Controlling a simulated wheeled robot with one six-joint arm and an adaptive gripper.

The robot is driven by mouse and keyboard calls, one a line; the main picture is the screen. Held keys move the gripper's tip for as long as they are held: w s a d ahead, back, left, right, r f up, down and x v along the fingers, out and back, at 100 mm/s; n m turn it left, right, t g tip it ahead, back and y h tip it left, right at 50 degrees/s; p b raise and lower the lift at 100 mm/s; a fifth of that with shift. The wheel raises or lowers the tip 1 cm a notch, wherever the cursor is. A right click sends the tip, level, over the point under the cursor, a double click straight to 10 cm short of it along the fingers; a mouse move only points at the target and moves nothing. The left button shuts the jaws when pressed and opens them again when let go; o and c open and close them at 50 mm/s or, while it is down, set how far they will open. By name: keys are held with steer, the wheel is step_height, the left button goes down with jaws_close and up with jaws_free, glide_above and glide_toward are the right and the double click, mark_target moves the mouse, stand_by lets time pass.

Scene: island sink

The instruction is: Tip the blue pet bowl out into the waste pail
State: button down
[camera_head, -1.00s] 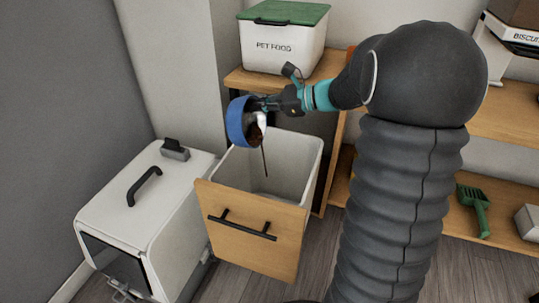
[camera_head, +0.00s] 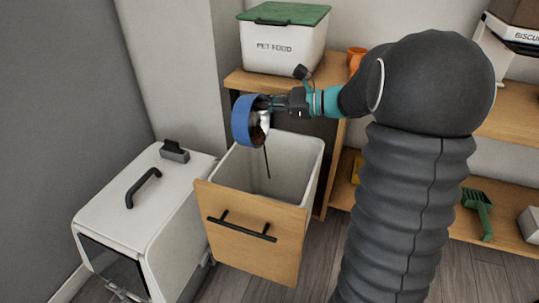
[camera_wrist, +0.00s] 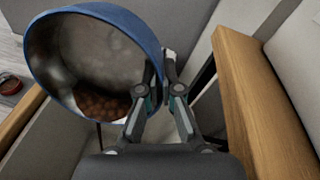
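The blue pet bowl (camera_head: 241,121) is tipped on its side above the waste pail (camera_head: 256,170), with its shiny metal inside facing right. The wrist view shows the bowl (camera_wrist: 122,20) at upper left, with brown pellets (camera_wrist: 98,104) lying along its lower inside. My gripper (camera_head: 264,103) is shut on the bowl's rim; both fingers also show in the wrist view (camera_wrist: 160,72). The pail is light-coloured and open, in a pulled-out unit with a wooden front. A thin dark line hangs below the bowl into the pail; I cannot tell what it is. The pail's bottom is hidden.
A white lidded box (camera_head: 130,215) with a black handle stands left of the pail. A pet food bin (camera_head: 284,45) with a green lid sits on the shelf behind. An orange pot (camera_head: 355,58) is partly behind my arm. A green scoop (camera_head: 478,210) lies on the lower right shelf.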

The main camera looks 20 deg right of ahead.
steer(key=shift+s+d+r+t+y+b, duration=0.3)
steer(key=shift+d+r+y+b, duration=0.2)
steer(key=shift+r+y, duration=0.15)
stand_by(0.4)
steer(key=shift+s+d+r+t+y, duration=0.2)
steer(key=shift+r+t+y, duration=0.1)
steer(key=shift+r, duration=0.5)
steer(key=shift+s+d+r+t+y, duration=0.1)
steer(key=shift+d+r+t+y, duration=0.15)
steer(key=shift+r, duration=0.55)
steer(key=shift+t+y, duration=0.75)
steer(key=shift+y, duration=0.15)
steer(key=f+b, duration=0.3)
steer(key=s+d+f+b, duration=0.1)
steer(key=b, duration=0.1)
steer(key=shift+f, duration=0.3)
steer(key=shift+s+d+f+t+y+b, duration=0.25)
steer(key=shift+d+y+b, duration=0.2)
steer(key=shift+y+b, duration=0.25)
steer(key=shift+s+d+f+t+y+b, duration=0.1)
steer(key=shift+s+d+t+y+b, duration=0.25)
steer(key=shift+y+b, duration=0.3)
stand_by(0.8)
steer(key=shift+s+d+r+n+y, duration=0.15)
steer(key=shift+d+r+n+y, duration=0.15)
steer(key=shift+y, duration=0.15)
